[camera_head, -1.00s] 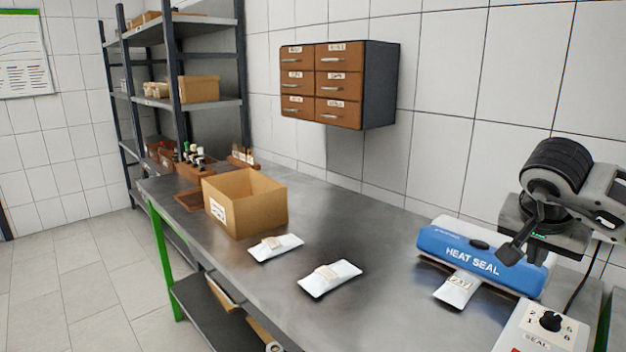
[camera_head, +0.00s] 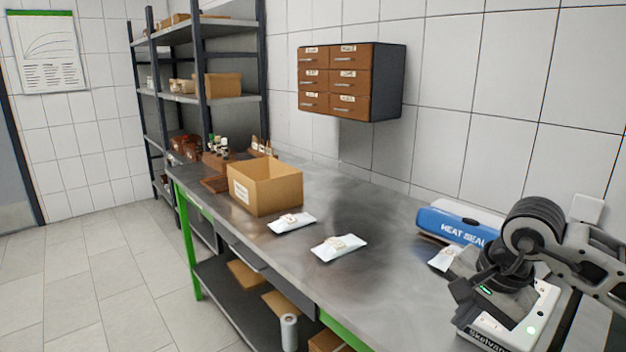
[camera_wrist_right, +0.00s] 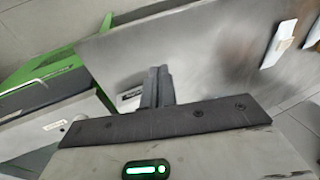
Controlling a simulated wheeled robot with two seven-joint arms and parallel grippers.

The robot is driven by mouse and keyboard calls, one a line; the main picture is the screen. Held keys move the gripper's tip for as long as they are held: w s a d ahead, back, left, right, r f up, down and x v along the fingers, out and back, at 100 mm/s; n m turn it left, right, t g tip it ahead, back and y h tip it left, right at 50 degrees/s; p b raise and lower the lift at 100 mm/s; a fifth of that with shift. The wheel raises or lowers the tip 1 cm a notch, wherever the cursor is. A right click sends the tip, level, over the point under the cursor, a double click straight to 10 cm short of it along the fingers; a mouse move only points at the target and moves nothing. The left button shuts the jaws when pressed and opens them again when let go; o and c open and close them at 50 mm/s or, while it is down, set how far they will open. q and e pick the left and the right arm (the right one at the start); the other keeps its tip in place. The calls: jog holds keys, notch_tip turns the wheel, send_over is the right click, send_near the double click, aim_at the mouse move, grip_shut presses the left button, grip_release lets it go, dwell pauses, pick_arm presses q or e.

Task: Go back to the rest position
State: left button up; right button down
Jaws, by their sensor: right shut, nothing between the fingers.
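My right gripper (camera_head: 459,289) is at the right of the head view, in front of the blue heat sealer and over the bench's near right end. In the right wrist view its two dark fingers (camera_wrist_right: 158,72) lie side by side, shut with nothing between them. My right arm comes in from the right edge. My left gripper is in neither view.
The blue heat sealer (camera_head: 452,226) has a pouch (camera_head: 444,258) at its front, partly hidden by my arm. Two white pouches (camera_head: 292,222) (camera_head: 338,247) and an open cardboard box (camera_head: 264,190) stand on the steel bench (camera_head: 385,285). Floor at left is clear.

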jog(key=s+a+f+m+g+y, duration=0.1)
jog(key=s+a+f+y, duration=0.1)
jog(key=a, duration=0.3)
jog(key=s+a+f+g+y, duration=0.1)
jog(key=s+a+f+y, duration=0.15)
jog(key=a, duration=0.25)
jog(key=s+a+r+m+t+y, duration=0.2)
jog(key=a+r+m+t+y, duration=0.1)
jog(key=a+m+y, duration=0.55)
jog(key=s+a+r+m+t+y, duration=0.25)
jog(key=a+m+y, duration=0.25)
jog(key=m, duration=0.6)
jog(key=w+d+f+m+t+h, duration=0.1)
jog(key=d+f+m+t+h, duration=0.45)
jog(key=m, duration=0.75)
jog(key=w+d+f+m+t+h, duration=0.2)
jog(key=d+f+m+t+h, duration=0.3)
jog(key=m, duration=0.8)
jog(key=s+d+f+m+g+h, duration=0.3)
jog(key=s+f+m+g+h, duration=0.3)
jog(key=s+f+m, duration=0.5)
notch_tip(320, 180, down, 4)
jog(key=shift+s+m+g, duration=0.3)
jog(key=shift+m+g, duration=0.2)
jog(key=shift+m, duration=0.25)
